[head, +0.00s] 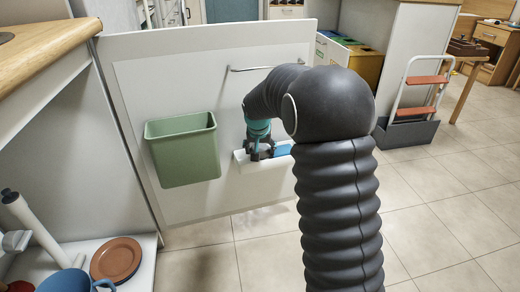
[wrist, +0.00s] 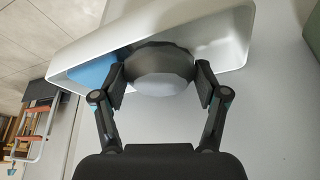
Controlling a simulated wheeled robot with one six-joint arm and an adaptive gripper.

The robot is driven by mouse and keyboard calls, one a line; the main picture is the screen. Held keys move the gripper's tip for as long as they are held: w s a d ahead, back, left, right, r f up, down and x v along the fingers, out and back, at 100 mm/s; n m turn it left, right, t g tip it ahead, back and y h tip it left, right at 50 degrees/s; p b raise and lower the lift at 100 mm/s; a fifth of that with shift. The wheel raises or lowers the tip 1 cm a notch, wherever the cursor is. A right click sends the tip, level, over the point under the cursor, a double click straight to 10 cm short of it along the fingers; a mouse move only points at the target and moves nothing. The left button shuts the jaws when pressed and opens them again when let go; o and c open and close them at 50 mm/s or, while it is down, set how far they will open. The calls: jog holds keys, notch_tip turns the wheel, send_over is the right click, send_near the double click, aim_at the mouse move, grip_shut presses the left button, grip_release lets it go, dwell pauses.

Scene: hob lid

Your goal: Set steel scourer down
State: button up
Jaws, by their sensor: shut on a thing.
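The steel scourer (wrist: 160,72) is a rounded grey thing in the wrist view, between the two fingers of my gripper (wrist: 161,88). The fingers are shut on its sides. It is inside or at the mouth of a white holder (wrist: 233,40); whether it touches the bottom I cannot tell. In the head view the white holder (head: 243,164) is mounted on the inside of an open cabinet door, and my gripper (head: 261,155) points down at it. The scourer is hidden there by my gripper.
A blue thing (wrist: 95,72) lies in the holder beside the scourer. A green bin (head: 184,152) hangs on the door (head: 215,200), left of the holder. A towel bar (head: 250,68) is above. A blue mug (head: 72,282) and brown plate (head: 116,260) sit in the cabinet at lower left.

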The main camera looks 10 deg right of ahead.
jog(key=shift+f, duration=0.4)
jog(key=o, duration=1)
jog(key=shift+r, duration=0.1)
